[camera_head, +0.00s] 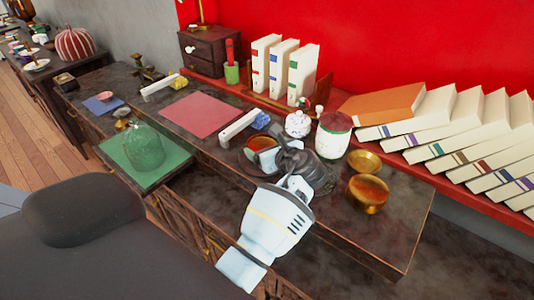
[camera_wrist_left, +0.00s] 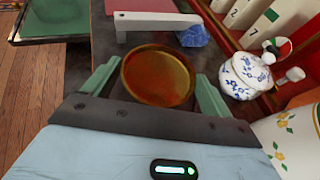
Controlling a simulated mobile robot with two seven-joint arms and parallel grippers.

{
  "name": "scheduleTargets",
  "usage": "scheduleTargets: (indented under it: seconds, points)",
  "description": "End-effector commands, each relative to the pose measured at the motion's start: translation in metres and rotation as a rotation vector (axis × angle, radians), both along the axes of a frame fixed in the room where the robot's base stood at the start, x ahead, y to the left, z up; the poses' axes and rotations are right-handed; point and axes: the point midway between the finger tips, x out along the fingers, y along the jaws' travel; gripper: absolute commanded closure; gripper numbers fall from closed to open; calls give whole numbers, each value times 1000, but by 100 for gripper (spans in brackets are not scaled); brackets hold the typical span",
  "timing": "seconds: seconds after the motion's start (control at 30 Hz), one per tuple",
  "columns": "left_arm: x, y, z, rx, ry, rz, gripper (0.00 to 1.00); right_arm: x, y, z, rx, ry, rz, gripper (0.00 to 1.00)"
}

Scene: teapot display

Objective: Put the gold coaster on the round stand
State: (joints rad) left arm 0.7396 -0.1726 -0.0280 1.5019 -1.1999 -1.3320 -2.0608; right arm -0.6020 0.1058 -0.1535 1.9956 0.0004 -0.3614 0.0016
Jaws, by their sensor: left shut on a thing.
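The gold coaster (camera_wrist_left: 157,78) is a round disc with a gold rim and a reddish-brown face. It sits between the two green fingers of my left gripper (camera_wrist_left: 156,88), which is shut on it. My right gripper is not in view.
A white bar handle (camera_head: 238,127) with a blue lump (camera_head: 262,119), a blue-and-white lidded pot (camera_head: 298,124) and a white jar (camera_head: 333,137) stand close by. A gold dish (camera_head: 365,160) and gold bowl (camera_head: 367,194) are to the right.

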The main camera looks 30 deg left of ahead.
Motion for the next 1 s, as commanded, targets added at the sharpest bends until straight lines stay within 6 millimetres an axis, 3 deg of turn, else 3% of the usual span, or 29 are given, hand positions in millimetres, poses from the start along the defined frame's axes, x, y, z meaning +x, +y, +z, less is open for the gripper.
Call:
scheduleTargets:
  seconds: [0.13,0.53,0.57,0.67,1.0]
  points:
    - [-1,0,-23,0,7,0,40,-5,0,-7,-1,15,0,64]
    - [0,0,-26,1,2,-1,40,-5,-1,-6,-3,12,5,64]
    - [0,0,-26,0,2,-1,14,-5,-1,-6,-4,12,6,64]
    - [0,0,-26,0,2,-1,1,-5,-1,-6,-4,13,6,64]
    - [-1,0,-23,-1,3,-1,0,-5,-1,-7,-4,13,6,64]
